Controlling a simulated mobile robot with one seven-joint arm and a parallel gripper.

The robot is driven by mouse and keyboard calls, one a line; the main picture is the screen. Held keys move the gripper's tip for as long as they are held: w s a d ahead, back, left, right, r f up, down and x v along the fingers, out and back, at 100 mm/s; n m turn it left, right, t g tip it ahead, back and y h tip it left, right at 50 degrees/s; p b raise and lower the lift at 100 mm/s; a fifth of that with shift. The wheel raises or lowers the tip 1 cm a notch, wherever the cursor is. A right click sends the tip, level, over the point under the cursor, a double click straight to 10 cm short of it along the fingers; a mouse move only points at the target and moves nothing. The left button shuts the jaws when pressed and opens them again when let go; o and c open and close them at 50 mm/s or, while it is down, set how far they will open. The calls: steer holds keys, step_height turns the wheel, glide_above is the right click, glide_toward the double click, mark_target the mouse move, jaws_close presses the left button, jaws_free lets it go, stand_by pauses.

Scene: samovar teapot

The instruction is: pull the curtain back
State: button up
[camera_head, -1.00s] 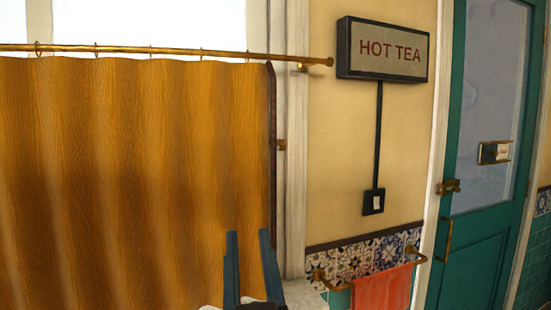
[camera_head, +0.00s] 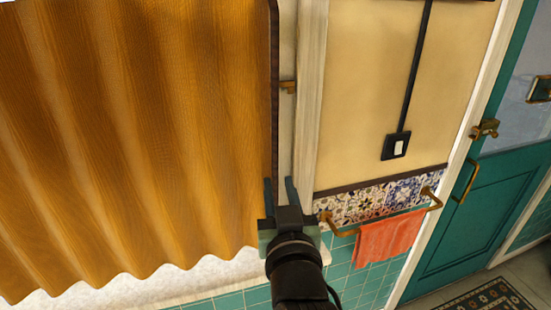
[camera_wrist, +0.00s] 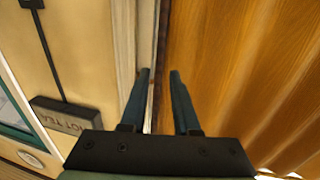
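The orange-brown curtain (camera_head: 120,130) hangs in wavy folds across the left of the head view, drawn over the window opening. A dark strip (camera_head: 274,90) runs down its right edge. My gripper (camera_head: 281,182) is at the lower part of this edge, fingers pointing up in the picture. In the wrist view the two blue fingers (camera_wrist: 159,72) are apart, with the curtain (camera_wrist: 240,70) to the right. The dark edge strip (camera_wrist: 163,45) lines up with the gap between them; I cannot tell whether it lies within the fingers. No grip on it shows.
A pale sill (camera_head: 190,285) lies below. To the right are a switch (camera_head: 396,146), a towel (camera_head: 388,236) on a brass rail and a green door (camera_head: 470,215).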

mark_target(276, 169)
steer(key=w, duration=0.2)
steer(key=w+p, duration=0.1)
steer(key=w, duration=0.3)
steer(key=shift+w+a, duration=0.4)
jaws_close()
stand_by(1.1)
